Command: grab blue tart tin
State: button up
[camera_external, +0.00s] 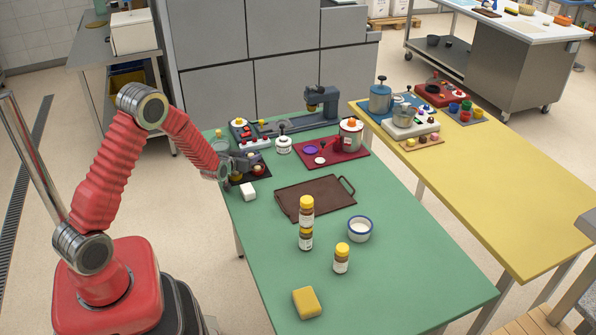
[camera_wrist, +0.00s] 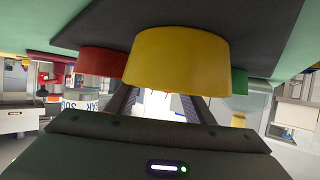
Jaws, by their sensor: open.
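In the external view a small blue tin (camera_external: 466,105) shows among coloured tins on a dark mat on the yellow table. My gripper (camera_external: 242,165) is low over another dark mat (camera_external: 262,175) at the green table's left edge, with a red tin (camera_external: 258,170) beside it. In the wrist view, which looks inverted, a large yellow tin (camera_wrist: 178,60) is right in front of my open gripper (camera_wrist: 155,105) and hides its fingertips. A red tin (camera_wrist: 100,63) and a green tin (camera_wrist: 239,80) flank it. No blue tin shows there.
A brown tray (camera_external: 312,190), bottles and a bowl (camera_external: 360,229) are nearer. The green table's front right is clear.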

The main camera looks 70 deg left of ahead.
jog(key=c, duration=0.7)
jog(key=shift+r, duration=0.1)
notch_tip(320, 180, up, 10)
jog(key=shift+f, duration=0.1)
dwell(0.5)
dwell(0.4)
